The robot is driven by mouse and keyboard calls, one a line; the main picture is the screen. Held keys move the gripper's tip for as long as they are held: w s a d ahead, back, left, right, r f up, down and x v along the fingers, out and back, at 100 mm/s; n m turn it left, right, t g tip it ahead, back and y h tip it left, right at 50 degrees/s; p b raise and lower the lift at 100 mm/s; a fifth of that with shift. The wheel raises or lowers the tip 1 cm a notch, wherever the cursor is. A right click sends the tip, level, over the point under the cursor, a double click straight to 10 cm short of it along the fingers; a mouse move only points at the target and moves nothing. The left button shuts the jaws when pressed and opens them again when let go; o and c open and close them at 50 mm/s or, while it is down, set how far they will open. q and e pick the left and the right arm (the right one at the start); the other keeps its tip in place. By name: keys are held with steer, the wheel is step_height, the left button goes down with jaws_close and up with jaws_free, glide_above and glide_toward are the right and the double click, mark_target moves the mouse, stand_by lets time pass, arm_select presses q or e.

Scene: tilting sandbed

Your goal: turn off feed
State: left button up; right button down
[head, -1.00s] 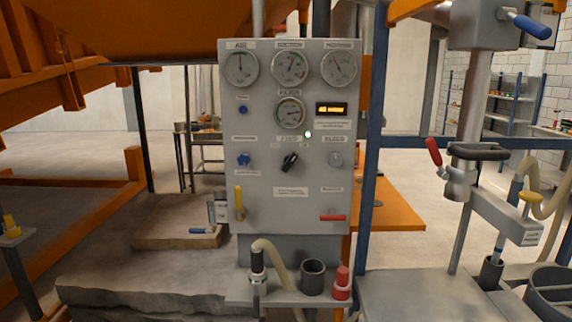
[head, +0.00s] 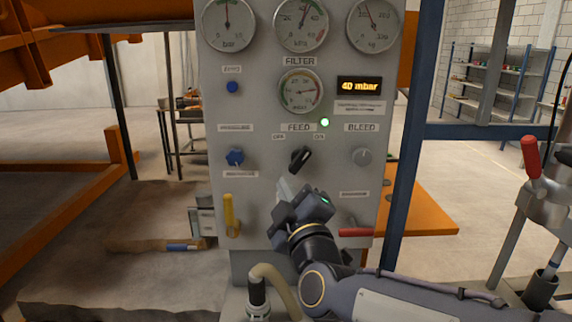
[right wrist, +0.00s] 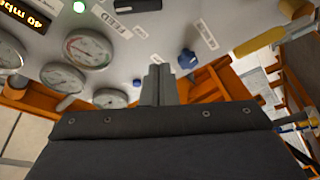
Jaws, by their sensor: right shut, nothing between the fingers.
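The black FEED knob (head: 301,159) is on the grey control panel (head: 210,185), under the FEED label. It is tilted with its upper end toward the ON mark at its right. In the right wrist view the knob (right wrist: 142,5) is partly cut off at the top edge. A green lamp (head: 325,122) is lit above and right of the knob. My right gripper (head: 284,188) is shut and empty, its fingertips just below the knob and apart from it in the picture. It also shows in the right wrist view (right wrist: 158,84). My left gripper is out of view.
A blue knob (head: 235,157) and a grey BLEED knob (head: 362,157) flank the FEED knob. A yellow lever (head: 231,215) and a red lever (head: 355,232) are lower down. Gauges and a 40 mbar display (head: 360,86) are above. A blue post (head: 408,150) stands right of the panel.

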mark_target(300, 159)
steer(key=shift+s+r, duration=0.1)
steer(key=w, duration=0.9)
steer(key=shift+w+d+f+p, duration=0.25)
steer(key=shift+w+p, duration=0.05)
steer(key=shift+p, duration=0.15)
